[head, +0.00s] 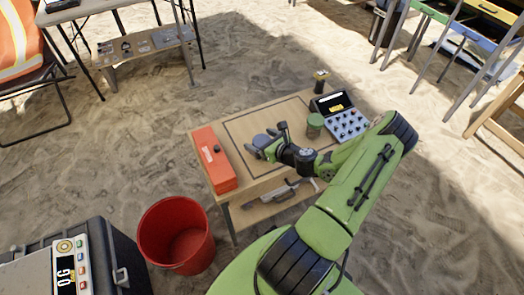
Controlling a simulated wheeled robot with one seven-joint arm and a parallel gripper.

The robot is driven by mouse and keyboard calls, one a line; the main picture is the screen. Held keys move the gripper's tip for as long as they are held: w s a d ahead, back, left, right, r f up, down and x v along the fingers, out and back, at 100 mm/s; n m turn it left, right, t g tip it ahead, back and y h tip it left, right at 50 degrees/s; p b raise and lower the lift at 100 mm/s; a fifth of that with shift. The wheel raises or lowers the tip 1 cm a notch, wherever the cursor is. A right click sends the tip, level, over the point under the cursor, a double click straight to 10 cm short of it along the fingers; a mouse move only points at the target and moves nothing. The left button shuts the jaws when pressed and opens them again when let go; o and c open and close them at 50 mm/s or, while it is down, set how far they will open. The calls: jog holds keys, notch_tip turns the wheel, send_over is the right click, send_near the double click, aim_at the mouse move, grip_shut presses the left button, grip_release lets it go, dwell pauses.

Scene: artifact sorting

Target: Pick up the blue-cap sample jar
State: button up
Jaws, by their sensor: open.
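A jar with a dull blue-grey round cap (261,140) stands on the small wooden table (240,128). It looks like the blue-cap sample jar; its body is mostly hidden. My gripper (267,139) is open right at this jar, with one finger on its left-front side and the other on its right. I cannot tell whether the fingers touch it. A green-capped jar (315,121) stands to the right, behind my arm.
A long red box (213,160) lies along the table's left edge. A red bucket (176,235) is on the sand, front left.

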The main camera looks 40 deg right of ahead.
jog(key=c, duration=1.5)
jog(key=shift+c, duration=0.2)
notch_tip(320, 180, up, 10)
jog(key=p, duration=0.4)
